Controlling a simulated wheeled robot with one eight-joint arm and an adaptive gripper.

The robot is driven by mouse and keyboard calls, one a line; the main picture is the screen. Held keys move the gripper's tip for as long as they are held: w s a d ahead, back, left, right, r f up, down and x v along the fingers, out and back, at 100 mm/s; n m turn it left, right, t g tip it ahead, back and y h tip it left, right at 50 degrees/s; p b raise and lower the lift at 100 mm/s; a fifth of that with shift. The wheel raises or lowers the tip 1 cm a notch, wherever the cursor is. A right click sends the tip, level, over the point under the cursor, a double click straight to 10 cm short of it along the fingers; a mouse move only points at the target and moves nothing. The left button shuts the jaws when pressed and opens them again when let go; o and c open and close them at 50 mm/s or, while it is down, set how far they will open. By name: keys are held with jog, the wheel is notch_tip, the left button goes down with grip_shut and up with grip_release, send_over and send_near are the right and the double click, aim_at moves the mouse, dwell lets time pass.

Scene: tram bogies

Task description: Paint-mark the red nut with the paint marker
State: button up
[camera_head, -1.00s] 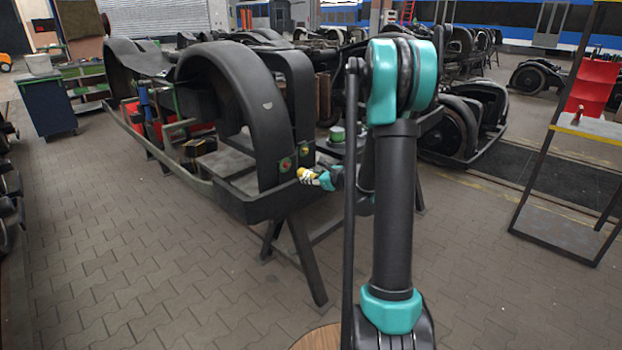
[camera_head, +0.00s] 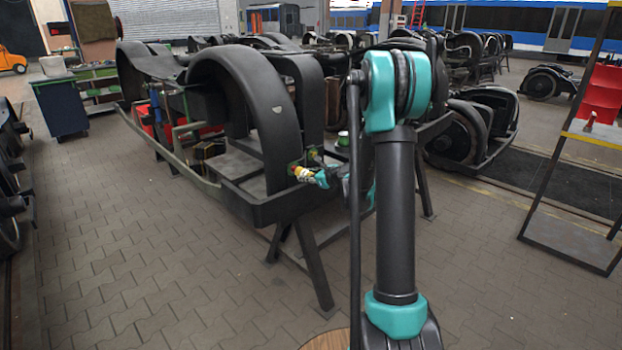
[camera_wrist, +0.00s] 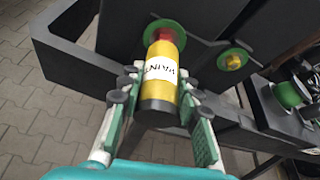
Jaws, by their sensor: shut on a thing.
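My gripper (camera_wrist: 157,86) is shut on the paint marker (camera_wrist: 160,62), a yellow cylinder with a white label and a dark rear end. The marker points away from the wrist at a round green plate (camera_wrist: 166,25) on the dark frame. Its front end hides most of that plate's centre, where some red shows. I cannot tell whether the tip touches. In the head view my gripper (camera_head: 312,174) is at the frame's near corner, beside the green plates.
The black bogie frame (camera_head: 232,205) stands on trestle legs (camera_head: 313,262). A tall curved fender (camera_head: 243,85) rises beside the plates. Paved floor (camera_head: 150,270) is free in front and to the left. A rack with red bins (camera_head: 598,100) stands at the right.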

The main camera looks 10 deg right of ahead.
jog(key=shift+w+a, duration=0.2)
jog(key=shift+w, duration=0.05)
jog(key=shift+w+a, duration=0.1)
jog(key=shift+w, duration=0.1)
dwell(1.2)
jog(key=shift+s, duration=0.1)
jog(key=s+d, duration=0.2)
jog(key=s, duration=0.1)
jog(key=s+d, duration=0.1)
jog(key=shift+s+d, duration=0.25)
jog(key=shift+s, duration=0.15)
dwell(0.5)
